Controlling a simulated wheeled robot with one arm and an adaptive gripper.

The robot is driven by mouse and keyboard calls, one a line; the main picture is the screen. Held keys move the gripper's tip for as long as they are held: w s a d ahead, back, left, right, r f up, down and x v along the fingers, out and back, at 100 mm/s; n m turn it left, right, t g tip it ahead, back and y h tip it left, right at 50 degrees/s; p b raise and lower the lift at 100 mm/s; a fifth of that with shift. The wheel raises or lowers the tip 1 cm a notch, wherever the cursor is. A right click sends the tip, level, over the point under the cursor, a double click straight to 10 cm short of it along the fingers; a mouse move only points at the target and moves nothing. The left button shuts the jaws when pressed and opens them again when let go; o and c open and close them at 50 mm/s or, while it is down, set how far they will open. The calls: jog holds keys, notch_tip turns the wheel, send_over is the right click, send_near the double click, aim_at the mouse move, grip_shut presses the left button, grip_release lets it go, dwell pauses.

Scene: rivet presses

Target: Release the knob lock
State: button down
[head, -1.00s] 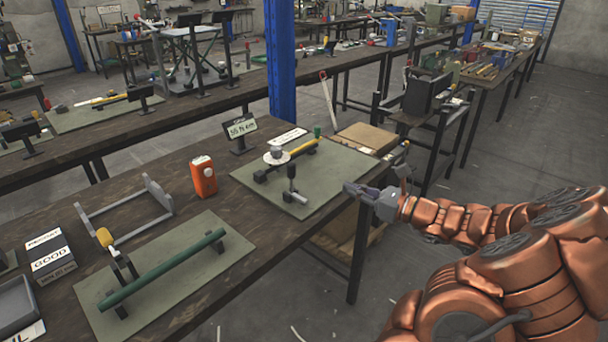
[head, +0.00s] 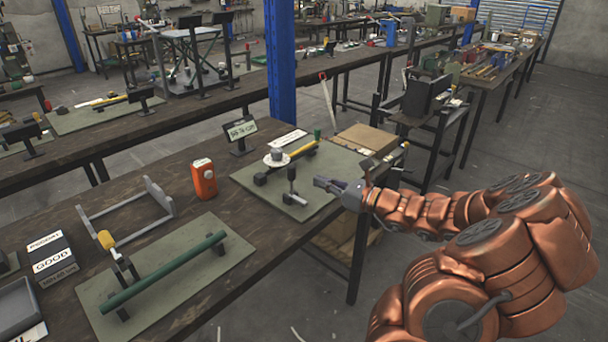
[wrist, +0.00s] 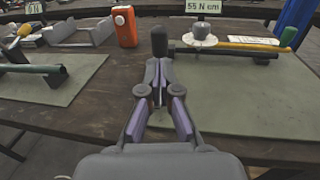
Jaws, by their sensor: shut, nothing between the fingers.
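In the wrist view the black knob (wrist: 158,41) rises just beyond my fingertips, near the middle of the picture. A white round dial or knob (head: 276,156) sits behind it on a bar with a yellow part (head: 304,149). This dial also shows in the wrist view (wrist: 201,33). My gripper (head: 317,182) is shut and empty, to the right of the black knob. Whether the fingertips touch it cannot be told. Which part is the lock is unclear.
A sign reading 55 N cm (head: 240,129) and an orange box (head: 203,178) stand on the bench. A green bar fixture (head: 165,270) lies on a second mat at the front left. A cardboard-coloured box (head: 366,139) is at the bench's right end.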

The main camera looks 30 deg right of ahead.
jog(key=shift+p+x, duration=0.35)
jog(key=shift+x, duration=2.6)
jog(key=shift+r, duration=0.15)
